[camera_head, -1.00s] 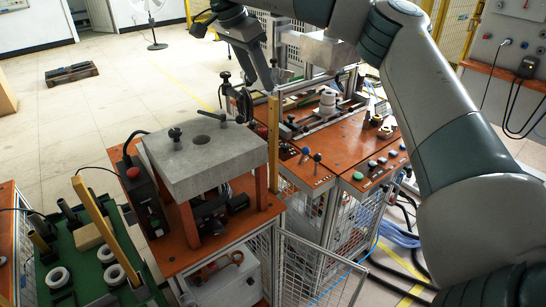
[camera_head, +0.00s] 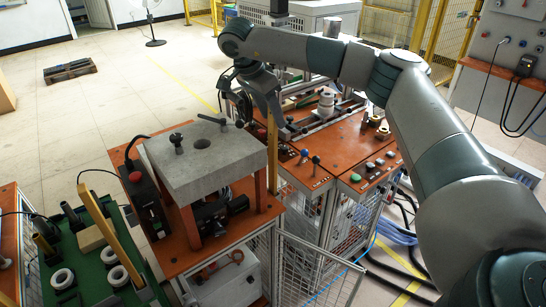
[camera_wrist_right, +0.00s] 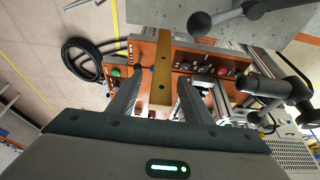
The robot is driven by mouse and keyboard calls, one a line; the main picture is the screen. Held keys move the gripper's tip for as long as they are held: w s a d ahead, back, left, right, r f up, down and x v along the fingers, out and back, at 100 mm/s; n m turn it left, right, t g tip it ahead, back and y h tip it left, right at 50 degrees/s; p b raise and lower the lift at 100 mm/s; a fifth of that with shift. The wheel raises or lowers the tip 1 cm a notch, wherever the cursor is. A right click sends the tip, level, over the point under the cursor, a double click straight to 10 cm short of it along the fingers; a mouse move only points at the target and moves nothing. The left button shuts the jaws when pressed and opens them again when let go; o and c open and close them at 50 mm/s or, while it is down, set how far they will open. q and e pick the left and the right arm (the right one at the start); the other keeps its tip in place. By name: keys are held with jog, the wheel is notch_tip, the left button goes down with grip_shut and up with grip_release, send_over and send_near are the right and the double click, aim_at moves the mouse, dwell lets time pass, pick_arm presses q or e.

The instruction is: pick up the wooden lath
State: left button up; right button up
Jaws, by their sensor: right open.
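An upright wooden lath (camera_head: 272,150) stands at the right edge of the orange table, beside the grey block. In the right wrist view this lath (camera_wrist_right: 162,70) is yellow-brown with dark holes and lies in line with the gap between my fingers. My right gripper (camera_head: 262,105) points down at the top of the lath. In the wrist view my right gripper (camera_wrist_right: 158,84) is open, one finger on each side of the lath. I cannot tell whether either finger touches it. A second wooden lath (camera_head: 124,245) leans over the green tray at left. My left gripper is out of view.
The grey block (camera_head: 205,163) on legs, with dark handles on top, stands close left of the lath. A control box (camera_head: 143,195) with a red button is beside it. The orange bench (camera_head: 345,140) with knobs is at right. The green tray (camera_head: 75,280) holds white rings.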

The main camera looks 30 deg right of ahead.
jog(key=shift+f, duration=0.3)
jog(key=shift+d, duration=0.1)
jog(key=p+x, duration=0.3)
jog(key=x, duration=0.2)
jog(key=shift+w, duration=0.1)
dwell(0.5)
grip_shut()
